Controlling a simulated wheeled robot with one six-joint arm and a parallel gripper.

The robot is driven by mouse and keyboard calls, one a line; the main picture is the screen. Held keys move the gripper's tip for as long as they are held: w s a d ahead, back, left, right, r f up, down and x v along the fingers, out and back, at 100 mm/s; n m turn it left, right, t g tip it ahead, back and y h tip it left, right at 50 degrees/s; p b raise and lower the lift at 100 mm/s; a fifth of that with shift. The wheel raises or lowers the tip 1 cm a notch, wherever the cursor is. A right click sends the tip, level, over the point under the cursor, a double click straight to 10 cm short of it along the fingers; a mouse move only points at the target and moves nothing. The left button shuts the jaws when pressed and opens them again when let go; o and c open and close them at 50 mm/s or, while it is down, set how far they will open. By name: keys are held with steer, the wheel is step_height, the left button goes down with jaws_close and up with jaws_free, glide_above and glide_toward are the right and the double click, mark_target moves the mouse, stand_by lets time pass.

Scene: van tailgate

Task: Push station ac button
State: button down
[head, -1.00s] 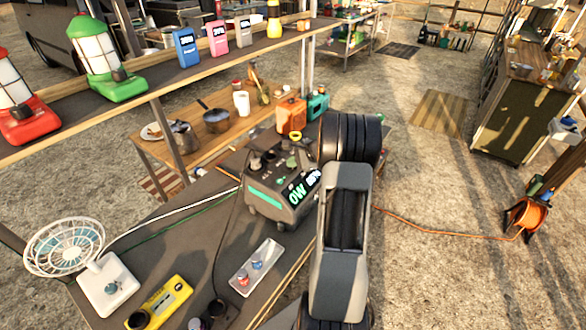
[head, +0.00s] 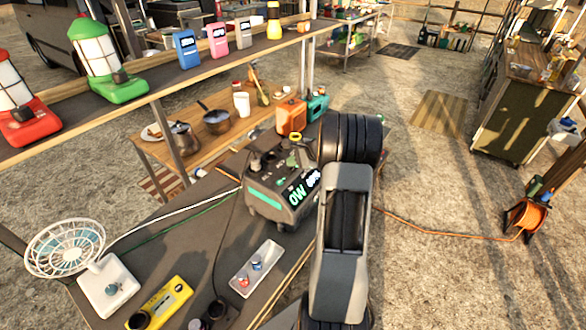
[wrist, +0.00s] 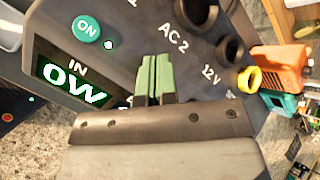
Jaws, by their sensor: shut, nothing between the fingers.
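The station (head: 262,207) is a dark grey box with a teal light strip and a lit screen reading 0W, on the dark bench. In the wrist view its panel (wrist: 197,68) fills much of the picture, with labels AC 2 and 12V. A round teal button (wrist: 87,29) marked ON sits upper left beside a small lit dot. My gripper (wrist: 155,66) is shut and empty, its green-padded fingertips over the panel between the screen (wrist: 72,85) and the AC 2 label, right of and below the ON button. Whether the tips touch the panel, I cannot tell.
Dark round sockets (wrist: 230,50) and a yellow ring (wrist: 249,80) lie right of the fingers. A white tray (head: 257,267), a yellow device (head: 165,301) and a fan (head: 66,248) stand on the bench.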

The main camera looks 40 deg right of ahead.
mark_target(293, 170)
stand_by(0.3)
step_height(293, 170, up, 6)
steer(key=p, duration=0.4)
stand_by(0.6)
